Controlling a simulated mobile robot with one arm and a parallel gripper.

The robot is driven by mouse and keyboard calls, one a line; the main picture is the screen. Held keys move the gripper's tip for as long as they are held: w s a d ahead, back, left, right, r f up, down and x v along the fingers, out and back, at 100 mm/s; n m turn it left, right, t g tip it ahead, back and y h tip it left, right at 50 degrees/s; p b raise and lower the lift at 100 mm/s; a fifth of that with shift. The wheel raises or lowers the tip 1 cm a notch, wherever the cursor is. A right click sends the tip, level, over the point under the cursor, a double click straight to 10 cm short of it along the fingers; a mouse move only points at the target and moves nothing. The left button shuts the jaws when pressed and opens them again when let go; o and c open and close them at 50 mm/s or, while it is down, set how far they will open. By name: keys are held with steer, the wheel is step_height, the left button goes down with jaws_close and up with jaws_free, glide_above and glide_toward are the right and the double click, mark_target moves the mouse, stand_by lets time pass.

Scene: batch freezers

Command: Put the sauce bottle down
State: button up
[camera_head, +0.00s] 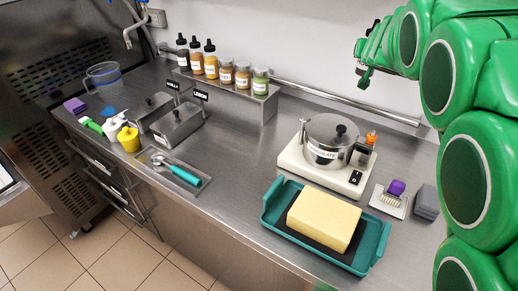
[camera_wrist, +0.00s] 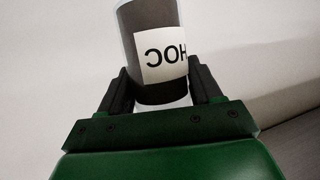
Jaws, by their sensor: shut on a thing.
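The sauce bottle (camera_wrist: 157,50) is dark brown with a white label. The letters "HOC" show upside down in the wrist view, and the label's edge is cut off by the finger. My gripper (camera_wrist: 160,88) is shut on it, with a black finger on each side. In the head view my gripper (camera_head: 364,66) is high at the upper right, in front of the white wall and above the worktop. The bottle cannot be made out clearly there.
A raised steel shelf (camera_head: 268,104) carries several sauce bottles and jars. Below it, the steel worktop (camera_head: 235,150) is clear in the middle. A pot (camera_head: 325,155) on a white hotplate and a teal tray (camera_head: 277,203) with a yellow block stand to the right.

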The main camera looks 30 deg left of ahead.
steer(key=shift+s+a+r, duration=0.1)
steer(key=shift+s+a, duration=0.1)
steer(key=shift+a, duration=0.3)
steer(key=s+a+f+m+h, duration=0.1)
steer(key=s+a+m+h, duration=0.3)
steer(key=s, duration=0.6)
steer(key=s+a+f+m+h, duration=0.1)
steer(key=s+a+h, duration=0.1)
steer(key=s+a, duration=0.55)
steer(key=s+a+f+m+h, duration=0.2)
steer(key=s+a+m+h, duration=0.1)
steer(key=s, duration=0.8)
step_height(320, 180, down, 10)
steer(key=shift+w+a+f, duration=1.65)
steer(key=shift+f, duration=0.65)
steer(key=shift+w+a+f, duration=1.6)
steer(key=shift+f, duration=0.65)
steer(key=shift+w+a+f, duration=1.65)
steer(key=shift+f, duration=0.65)
steer(key=shift+f, duration=0.1)
